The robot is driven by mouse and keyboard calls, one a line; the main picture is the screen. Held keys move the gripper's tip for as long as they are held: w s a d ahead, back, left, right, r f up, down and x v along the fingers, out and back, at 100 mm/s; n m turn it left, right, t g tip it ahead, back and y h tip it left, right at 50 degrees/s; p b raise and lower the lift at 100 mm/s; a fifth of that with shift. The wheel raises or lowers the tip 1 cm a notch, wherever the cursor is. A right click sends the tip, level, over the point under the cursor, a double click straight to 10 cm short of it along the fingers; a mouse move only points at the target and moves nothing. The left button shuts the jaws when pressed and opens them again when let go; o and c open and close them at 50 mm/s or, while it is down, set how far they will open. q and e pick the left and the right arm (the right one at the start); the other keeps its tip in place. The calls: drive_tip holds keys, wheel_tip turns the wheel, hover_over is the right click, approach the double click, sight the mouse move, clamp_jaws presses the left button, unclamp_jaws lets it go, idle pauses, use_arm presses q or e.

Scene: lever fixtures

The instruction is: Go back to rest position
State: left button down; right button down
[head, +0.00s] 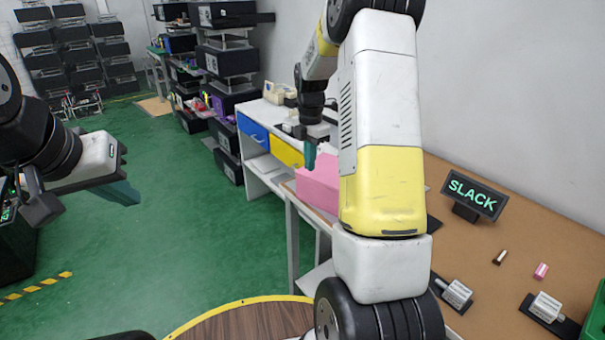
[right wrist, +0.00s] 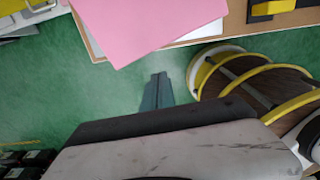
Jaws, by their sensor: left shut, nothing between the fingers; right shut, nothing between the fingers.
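My left gripper (head: 122,192) is at the left of the head view, held over the green floor. Its teal fingers are shut with nothing between them. My right gripper (head: 310,155) is near the middle of the head view, in front of the drawer cabinet and close to the pink block. It points down and is shut and empty. In the right wrist view its teal fingers (right wrist: 157,92) are together over the green floor, just below the pink block (right wrist: 145,22) in the picture. My right arm hides part of the table.
The brown table (head: 520,210) at the right holds a SLACK sign (head: 473,194), lever fixtures (head: 457,294) and small loose pieces. The pink block (head: 318,182) lies at its far end. A cabinet has a blue drawer (head: 252,130) and a yellow drawer (head: 286,152). The floor at left is open.

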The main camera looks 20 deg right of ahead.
drive_tip(key=s+a+r+m+t+y, duration=0.1)
drive_tip(key=s+a+r+m+t, duration=0.35)
drive_tip(key=s+r+m, duration=1)
drive_tip(key=s+a+r+m+t, duration=0.1)
drive_tip(key=s+a+m, duration=0.2)
drive_tip(key=s, duration=0.3)
drive_tip(key=s+a+r+m+y, duration=0.1)
drive_tip(key=s+a+m, duration=0.2)
drive_tip(key=s, duration=0.4)
drive_tip(key=shift+s+r+m+t, duration=0.15)
drive_tip(key=shift+r+m+t, duration=0.15)
drive_tip(key=shift+m, duration=0.45)
